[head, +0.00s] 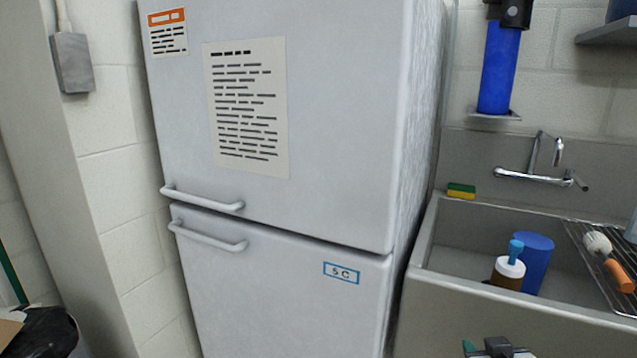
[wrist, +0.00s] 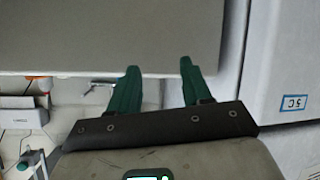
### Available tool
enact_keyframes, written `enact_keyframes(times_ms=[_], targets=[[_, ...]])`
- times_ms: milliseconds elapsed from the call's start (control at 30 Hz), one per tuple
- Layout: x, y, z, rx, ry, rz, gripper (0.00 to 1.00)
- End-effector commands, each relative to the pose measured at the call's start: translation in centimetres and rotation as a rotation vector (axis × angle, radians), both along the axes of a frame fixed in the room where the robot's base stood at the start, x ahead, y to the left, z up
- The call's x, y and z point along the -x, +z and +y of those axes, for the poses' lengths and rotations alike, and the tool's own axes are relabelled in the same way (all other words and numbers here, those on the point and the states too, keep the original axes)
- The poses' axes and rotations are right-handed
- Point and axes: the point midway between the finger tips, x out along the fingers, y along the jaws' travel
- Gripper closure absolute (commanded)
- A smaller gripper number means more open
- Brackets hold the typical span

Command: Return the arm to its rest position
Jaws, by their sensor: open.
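My gripper (wrist: 160,66) is open in the wrist view, its two green fingers apart with nothing between them. Beyond the fingertips is a plain grey surface. In the head view only a small part of my gripper (head: 498,348) shows at the bottom edge, in front of the sink (head: 470,300). The rest of the arm is out of view.
The sink area holds a pump bottle (head: 508,275), a blue cup (head: 536,262) and a rack with a brush (head: 600,245).

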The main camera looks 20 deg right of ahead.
Motion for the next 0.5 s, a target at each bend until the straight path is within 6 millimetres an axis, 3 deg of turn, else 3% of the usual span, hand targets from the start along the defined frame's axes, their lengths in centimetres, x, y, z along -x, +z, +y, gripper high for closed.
enact_keyframes(times_ms=[33,200,333,500], targets=[[1.2,-2.8,2.1,-0.057,0.038,0.086,0.52],[6.6,-10.9,8.7,-0.232,0.164,0.375,0.52],[12.0,-15.3,12.9,-0.339,0.256,0.593,0.52],[17.8,-18.0,16.2,-0.422,0.344,0.799,0.52]])
